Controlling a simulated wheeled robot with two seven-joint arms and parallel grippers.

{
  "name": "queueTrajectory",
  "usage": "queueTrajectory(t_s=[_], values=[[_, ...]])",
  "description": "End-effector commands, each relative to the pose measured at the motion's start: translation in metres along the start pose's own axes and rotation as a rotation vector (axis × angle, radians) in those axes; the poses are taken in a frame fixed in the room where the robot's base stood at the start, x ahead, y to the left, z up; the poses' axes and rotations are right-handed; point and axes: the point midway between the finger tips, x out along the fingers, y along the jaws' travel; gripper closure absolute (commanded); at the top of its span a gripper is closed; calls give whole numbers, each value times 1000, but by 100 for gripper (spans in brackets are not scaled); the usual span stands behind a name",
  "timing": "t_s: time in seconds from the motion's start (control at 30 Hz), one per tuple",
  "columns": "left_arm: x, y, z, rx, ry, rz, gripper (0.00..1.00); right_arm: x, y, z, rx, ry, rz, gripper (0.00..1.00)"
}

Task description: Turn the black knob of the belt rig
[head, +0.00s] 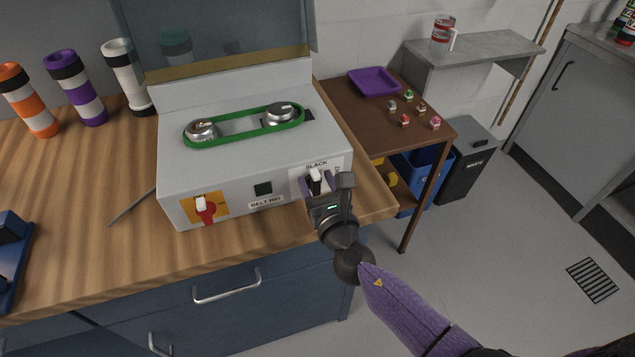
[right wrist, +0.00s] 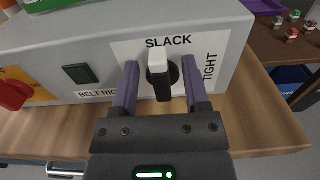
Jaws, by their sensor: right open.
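The belt rig (head: 250,165) is a light grey box on the wooden counter, with a green belt (head: 240,128) around two metal pulleys on top. Its black knob with a white pointer end (right wrist: 162,75) is on the front face, by the labels SLACK and TIGHT. The white end points up toward SLACK. My right gripper (head: 322,185) is in front of the knob; in the right wrist view its fingers (right wrist: 158,92) are open, one on each side of the knob, with gaps visible. The knob is partly hidden by the gripper in the head view. My left gripper is not in view.
A red switch (head: 207,210) on a yellow plate and a dark square button (head: 263,189) are on the rig's front. Striped tubes (head: 78,88) stand at the back left. A brown side table (head: 400,130) with a purple tray (head: 374,82) stands to the right.

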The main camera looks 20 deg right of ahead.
Motion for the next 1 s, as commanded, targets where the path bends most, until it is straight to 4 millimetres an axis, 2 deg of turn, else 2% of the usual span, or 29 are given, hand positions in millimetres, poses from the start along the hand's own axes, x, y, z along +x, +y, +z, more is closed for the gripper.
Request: queueTrajectory(t_s=[0.1,0.37,0.77,1.0], values=[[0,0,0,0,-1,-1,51,0,0,0,0,0,0,43],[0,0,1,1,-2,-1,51,0,0,0,0,0,0,98],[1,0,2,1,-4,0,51,0,-1,0,21,0,0,100],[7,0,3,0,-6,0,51,0,-4,-2,140,0,0,100]])
